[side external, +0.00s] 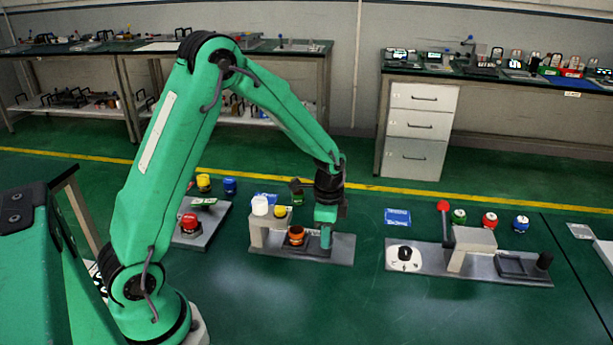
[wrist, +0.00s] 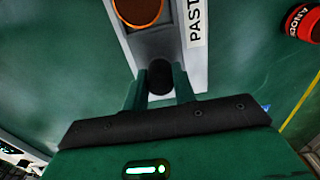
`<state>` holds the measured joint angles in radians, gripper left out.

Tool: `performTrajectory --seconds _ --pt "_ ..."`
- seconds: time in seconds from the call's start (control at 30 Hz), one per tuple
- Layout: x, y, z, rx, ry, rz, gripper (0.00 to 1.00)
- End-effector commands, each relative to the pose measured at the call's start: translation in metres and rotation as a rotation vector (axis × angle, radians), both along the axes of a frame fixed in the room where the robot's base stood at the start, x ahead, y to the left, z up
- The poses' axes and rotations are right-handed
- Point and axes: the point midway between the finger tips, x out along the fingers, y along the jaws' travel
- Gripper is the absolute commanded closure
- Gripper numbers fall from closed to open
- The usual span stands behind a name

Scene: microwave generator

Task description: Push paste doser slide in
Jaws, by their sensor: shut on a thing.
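The paste doser (side external: 342,250) is a grey plate with an upright block, a white container (side external: 260,205) and an orange-rimmed cup (side external: 296,236). The cup also shows at the top of the wrist view (wrist: 138,10), beside a label reading "PAST". My gripper (side external: 325,246) points down at the right part of the plate. In the wrist view its fingers stand either side of a dark round knob (wrist: 160,77), which appears to be the slide's handle, and are shut on it. The fingers hide the knob in the side view.
Left is a grey plate (side external: 212,230) with a red button. Right is another station (side external: 470,272) with a red-tipped lever, block and dark knob. Yellow, blue, green and red pots stand behind the stations. A red pot (wrist: 302,22) shows in the wrist view. Green surface in front is clear.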

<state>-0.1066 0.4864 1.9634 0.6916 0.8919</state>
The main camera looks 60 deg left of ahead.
Motion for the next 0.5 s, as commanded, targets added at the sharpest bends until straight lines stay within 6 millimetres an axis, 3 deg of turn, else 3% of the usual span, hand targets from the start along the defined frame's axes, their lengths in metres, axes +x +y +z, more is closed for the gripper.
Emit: performTrajectory --seconds 0.3,0.5 --pt "-0.028 0.029 0.001 0.000 0.000 0.004 1.00" --pt "-0.032 0.033 0.000 0.000 0.001 0.002 1.00"
